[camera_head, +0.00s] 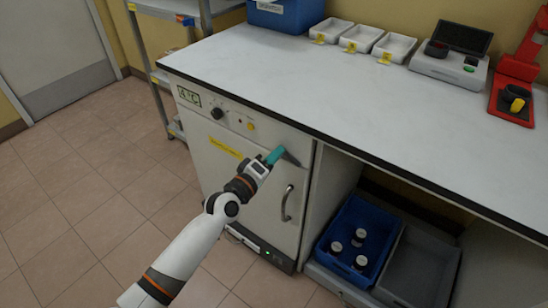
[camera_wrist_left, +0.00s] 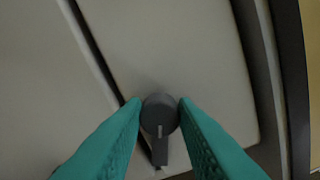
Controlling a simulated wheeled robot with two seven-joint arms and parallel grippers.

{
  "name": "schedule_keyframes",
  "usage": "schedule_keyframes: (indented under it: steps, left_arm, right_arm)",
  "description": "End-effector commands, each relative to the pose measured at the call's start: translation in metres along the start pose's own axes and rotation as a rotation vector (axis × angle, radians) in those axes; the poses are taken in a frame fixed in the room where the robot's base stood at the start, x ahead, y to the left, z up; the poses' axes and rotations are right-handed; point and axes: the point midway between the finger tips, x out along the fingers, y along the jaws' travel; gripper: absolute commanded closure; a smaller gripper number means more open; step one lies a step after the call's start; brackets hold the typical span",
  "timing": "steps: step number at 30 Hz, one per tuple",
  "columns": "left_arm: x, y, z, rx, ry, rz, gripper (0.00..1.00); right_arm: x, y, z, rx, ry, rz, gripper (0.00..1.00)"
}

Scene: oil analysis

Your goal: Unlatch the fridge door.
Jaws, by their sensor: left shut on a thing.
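The white fridge (camera_head: 230,145) stands under the left part of the counter with its door (camera_head: 270,205) closed against the body. A dark grey latch (camera_head: 291,157) sits near the door's upper right corner. My left gripper (camera_head: 276,154), with teal fingers, is at this latch. In the left wrist view the fingers of my left gripper (camera_wrist_left: 160,112) are shut on the round hub of the latch (camera_wrist_left: 159,114), one on each side, and the latch's lever points down in that picture. My right gripper is not in view.
A curved door handle (camera_head: 287,203) is lower on the door. A black knob (camera_head: 217,114) is on the upper panel. Right of the fridge, a blue crate (camera_head: 343,218) with several jars and a grey tray (camera_head: 424,260) stand under the counter (camera_head: 290,85). Floor at left is clear.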

Motion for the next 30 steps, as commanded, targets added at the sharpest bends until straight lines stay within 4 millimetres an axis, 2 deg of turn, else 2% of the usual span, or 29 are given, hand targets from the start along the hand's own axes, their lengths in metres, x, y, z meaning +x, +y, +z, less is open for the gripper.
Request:
schedule_keyframes:
  steps: [6,15,30]
  left_arm:
    - [-0.0006,0.0023,-0.0014,-0.182,0.002,0.003,0.97]
    - [-0.0004,0.0024,-0.0013,-0.348,0.001,0.003,0.97]
    - [-0.0006,0.0028,-0.0012,-0.416,0.001,0.003,0.97]
  right_arm:
    - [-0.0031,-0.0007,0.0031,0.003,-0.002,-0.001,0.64]
    - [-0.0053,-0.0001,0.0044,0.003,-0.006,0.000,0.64]
    - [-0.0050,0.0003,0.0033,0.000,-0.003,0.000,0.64]
